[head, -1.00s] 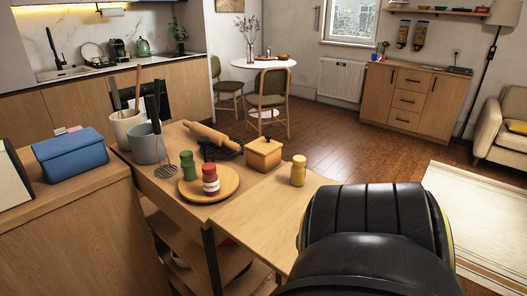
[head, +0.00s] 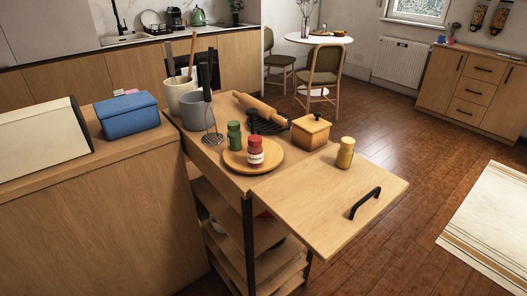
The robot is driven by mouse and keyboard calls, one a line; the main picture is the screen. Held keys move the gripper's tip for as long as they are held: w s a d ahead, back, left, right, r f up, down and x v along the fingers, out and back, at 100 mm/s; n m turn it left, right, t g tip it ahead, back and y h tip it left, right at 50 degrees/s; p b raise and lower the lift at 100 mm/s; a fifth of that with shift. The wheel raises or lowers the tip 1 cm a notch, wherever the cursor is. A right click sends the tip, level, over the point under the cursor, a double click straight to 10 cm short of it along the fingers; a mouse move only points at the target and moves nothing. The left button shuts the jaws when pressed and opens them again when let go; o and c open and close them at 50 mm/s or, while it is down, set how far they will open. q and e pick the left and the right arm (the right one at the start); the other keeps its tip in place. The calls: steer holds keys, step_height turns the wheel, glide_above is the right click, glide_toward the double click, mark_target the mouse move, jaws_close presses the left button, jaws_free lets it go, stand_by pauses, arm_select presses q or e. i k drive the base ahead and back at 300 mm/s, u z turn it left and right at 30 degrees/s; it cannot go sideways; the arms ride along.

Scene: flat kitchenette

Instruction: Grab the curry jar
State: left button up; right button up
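A yellow jar (head: 345,153) stands upright on the light wooden leaf of the kitchen cart (head: 300,200), near its back edge. No writing on it can be read; its colour suits curry. A green jar (head: 234,135) and a red jar with a white label (head: 255,152) stand on a round wooden plate (head: 278,157) to its left. Neither of my grippers is in view, and nothing touches the jars.
A wooden box (head: 311,132) with a dark knob stands just left of the yellow jar. A rolling pin (head: 262,110) and utensil pots (head: 198,110) are farther back. A black handle (head: 365,203) sits on the leaf. Floor right of the cart is clear.

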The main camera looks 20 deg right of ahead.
mark_target(345, 153)
steer(key=u, duration=1.8)
steer(key=k, duration=1.1)
steer(key=z, duration=1.8)
